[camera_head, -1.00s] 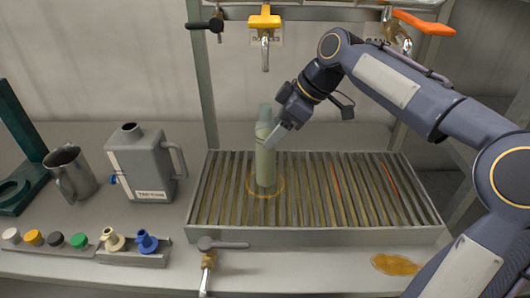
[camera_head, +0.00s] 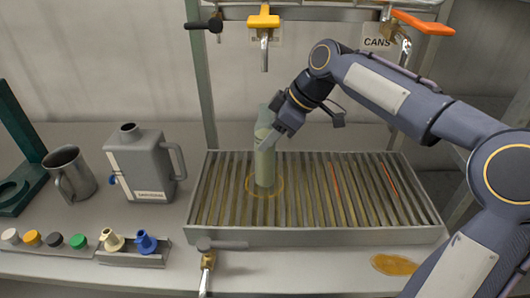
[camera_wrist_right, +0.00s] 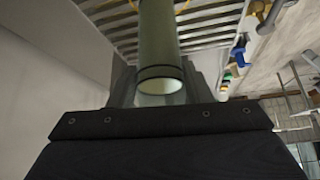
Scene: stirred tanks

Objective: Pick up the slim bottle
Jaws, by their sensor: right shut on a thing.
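The slim bottle (camera_head: 264,160) is a pale green, upright cylinder over the yellow ring on the slatted grate. My right gripper (camera_head: 270,136) is shut on its upper part, reaching in from the right. In the right wrist view the slim bottle (camera_wrist_right: 160,45) stands between the fingers of my right gripper (camera_wrist_right: 160,88), its pale round end facing the camera. I cannot tell whether its base touches the grate. My left gripper is not in view.
The grate tray (camera_head: 330,236) has a raised rim. A grey jerrycan (camera_head: 140,165) and a metal jug (camera_head: 70,174) stand to its left. Small caps and a blue funnel-like piece (camera_head: 146,242) sit in front. Taps (camera_head: 264,30) hang above; a brown spill (camera_head: 396,265) lies front right.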

